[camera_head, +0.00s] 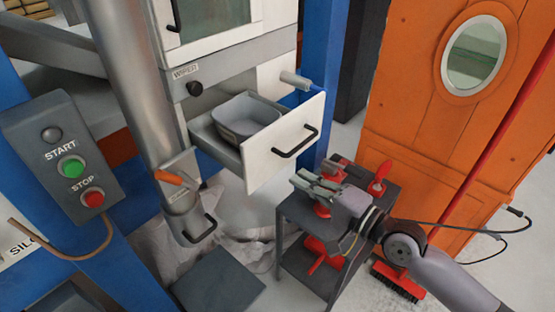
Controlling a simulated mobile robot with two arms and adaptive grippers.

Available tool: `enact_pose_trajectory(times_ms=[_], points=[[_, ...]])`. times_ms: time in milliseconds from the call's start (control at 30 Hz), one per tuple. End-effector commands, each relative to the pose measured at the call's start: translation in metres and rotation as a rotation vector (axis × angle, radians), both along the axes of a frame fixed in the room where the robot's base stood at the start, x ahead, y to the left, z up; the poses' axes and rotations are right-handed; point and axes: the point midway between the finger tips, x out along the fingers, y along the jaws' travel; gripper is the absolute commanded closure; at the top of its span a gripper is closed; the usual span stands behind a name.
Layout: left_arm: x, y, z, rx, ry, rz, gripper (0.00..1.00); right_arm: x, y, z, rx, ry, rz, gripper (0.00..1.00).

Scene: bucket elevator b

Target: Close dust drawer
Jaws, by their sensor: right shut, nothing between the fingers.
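The dust drawer (260,166) is pulled out of the white and blue machine, with its white front facing right and forward. A black handle (296,142) is fixed on that front. A grey bin (246,118) sits inside the drawer. My right gripper (303,182) is just below and right of the drawer front, apart from it, in front of a small dark cart. Its fingers are shut and empty. My left gripper is not in view.
A dark cart (335,242) with red tools stands under my right gripper. A control box (62,157) with green and red buttons is at the left. A grey pipe with an orange lever (171,178) stands left of the drawer. An orange cabinet (420,120) stands at the right.

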Motion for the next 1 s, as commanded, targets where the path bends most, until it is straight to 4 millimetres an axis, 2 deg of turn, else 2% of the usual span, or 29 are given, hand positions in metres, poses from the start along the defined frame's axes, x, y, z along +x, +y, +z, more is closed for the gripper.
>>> enact_pose_trajectory(times_ms=[33,200,400,1000], points=[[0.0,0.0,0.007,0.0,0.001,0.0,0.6,0.007,0.011,0.005,0.003,0.0,0.002,1.0],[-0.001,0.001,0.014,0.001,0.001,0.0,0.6,0.026,0.037,0.003,0.001,0.0,0.001,1.0],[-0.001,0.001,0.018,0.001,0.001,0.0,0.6,0.04,0.056,0.001,-0.001,-0.001,0.0,1.0],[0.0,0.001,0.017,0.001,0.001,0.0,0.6,0.046,0.064,-0.001,-0.001,-0.001,0.001,1.0]])
